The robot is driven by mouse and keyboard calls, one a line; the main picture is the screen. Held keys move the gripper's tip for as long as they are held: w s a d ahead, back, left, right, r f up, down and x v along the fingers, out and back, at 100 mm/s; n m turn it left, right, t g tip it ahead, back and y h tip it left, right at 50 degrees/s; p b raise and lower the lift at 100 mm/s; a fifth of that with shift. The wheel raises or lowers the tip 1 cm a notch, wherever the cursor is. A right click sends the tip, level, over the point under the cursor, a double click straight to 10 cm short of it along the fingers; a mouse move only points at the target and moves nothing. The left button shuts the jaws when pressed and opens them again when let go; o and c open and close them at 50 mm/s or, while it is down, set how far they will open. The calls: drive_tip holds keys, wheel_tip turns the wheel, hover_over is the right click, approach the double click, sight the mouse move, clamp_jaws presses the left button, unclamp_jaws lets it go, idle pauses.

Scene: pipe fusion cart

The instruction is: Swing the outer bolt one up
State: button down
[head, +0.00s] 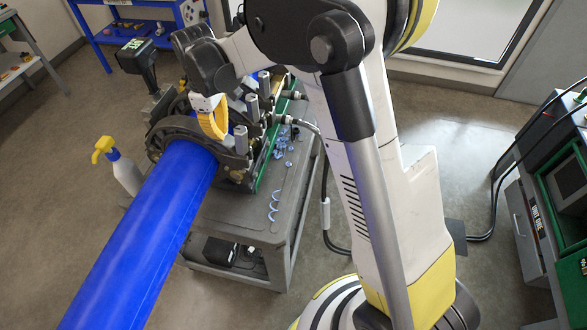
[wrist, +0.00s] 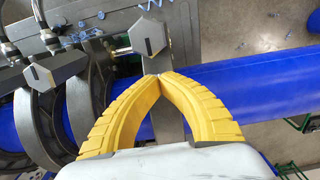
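The outer bolt, with a grey hexagonal head (wrist: 147,38), is at top centre in the wrist view, at the end of the outermost clamp's dark band. In the head view the nearest grey bolt (head: 240,140) looks roughly upright on the pipe's right side. My gripper (wrist: 160,76) has its yellow fingers bowed with the tips together, just below the bolt head in the picture and over the clamp band. I see nothing between the tips. In the head view my gripper (head: 214,137) is above the clamp, left of the bolt. Contact cannot be told.
A second bolt (wrist: 57,68) stands to the left in the wrist view. The blue pipe (head: 145,240) runs through the clamps toward the lower left. The grey cart (head: 245,220) carries blue shavings. A spray bottle (head: 120,165) stands left of the pipe.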

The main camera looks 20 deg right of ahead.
drive_tip(key=shift+w+a, duration=0.1)
drive_tip(key=shift+a, duration=0.15)
